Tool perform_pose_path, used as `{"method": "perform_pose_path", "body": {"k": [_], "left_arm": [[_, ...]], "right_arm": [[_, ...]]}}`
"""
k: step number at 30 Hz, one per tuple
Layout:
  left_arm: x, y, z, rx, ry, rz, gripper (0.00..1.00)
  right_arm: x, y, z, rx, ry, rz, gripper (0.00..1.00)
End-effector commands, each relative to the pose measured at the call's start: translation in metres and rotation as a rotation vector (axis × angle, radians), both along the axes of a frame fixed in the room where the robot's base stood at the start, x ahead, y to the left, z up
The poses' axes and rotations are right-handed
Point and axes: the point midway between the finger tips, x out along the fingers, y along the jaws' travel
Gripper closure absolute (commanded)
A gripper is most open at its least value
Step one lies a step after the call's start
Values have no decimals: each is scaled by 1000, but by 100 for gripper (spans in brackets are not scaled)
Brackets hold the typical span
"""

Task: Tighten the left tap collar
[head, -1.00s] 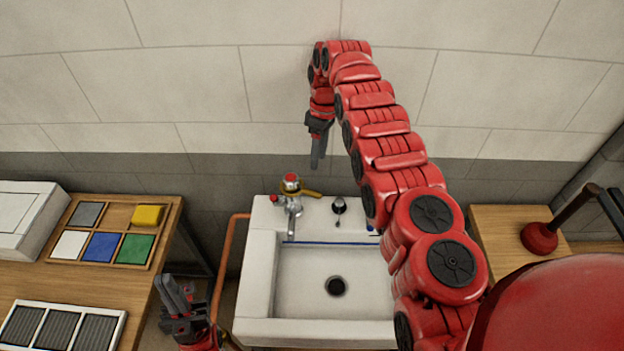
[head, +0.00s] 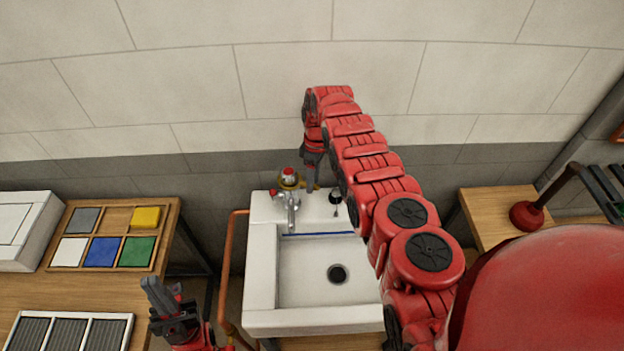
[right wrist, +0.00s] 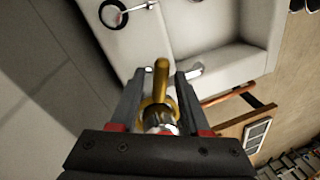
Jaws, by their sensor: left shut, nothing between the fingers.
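The left tap (head: 291,212) is chrome with a red top and stands on the back ledge of the white sink (head: 262,268). A brass collar (head: 289,181) sits around its upper part, and its handle points right. In the right wrist view the collar's brass handle (right wrist: 161,80) lies between the fingers of my right gripper (right wrist: 157,78). These fingers are apart, with gaps on both sides of the handle. In the head view my right gripper (head: 311,188) points down just right of the tap. My left gripper (head: 152,284) is shut and empty, left of the sink.
A dark-knobbed fitting (head: 335,198) stands on the sink ledge close to the right of my right gripper. A copper pipe (head: 227,270) runs down the sink's left side. A wooden bench (head: 50,290) with coloured tiles stands left. A plunger (head: 527,215) stands at right.

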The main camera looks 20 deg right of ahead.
Motion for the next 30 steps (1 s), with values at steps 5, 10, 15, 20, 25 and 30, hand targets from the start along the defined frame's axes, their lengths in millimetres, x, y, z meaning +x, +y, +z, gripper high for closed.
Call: {"method": "perform_pose_path", "body": {"k": [5,10,15,20,25,30], "left_arm": [[0,0,0,0,0,0,100],[0,0,0,0,0,0,100],[0,0,0,0,0,0,100],[0,0,0,0,0,0,100],[0,0,0,0,0,0,100],[0,0,0,0,0,0,100]], "right_arm": [[0,0,0,0,0,0,89],[0,1,0,1,1,1,100],[0,1,0,2,0,1,100],[0,1,0,2,0,1,100],[0,1,0,2,0,1,100],[0,1,0,2,0,2,100]]}}
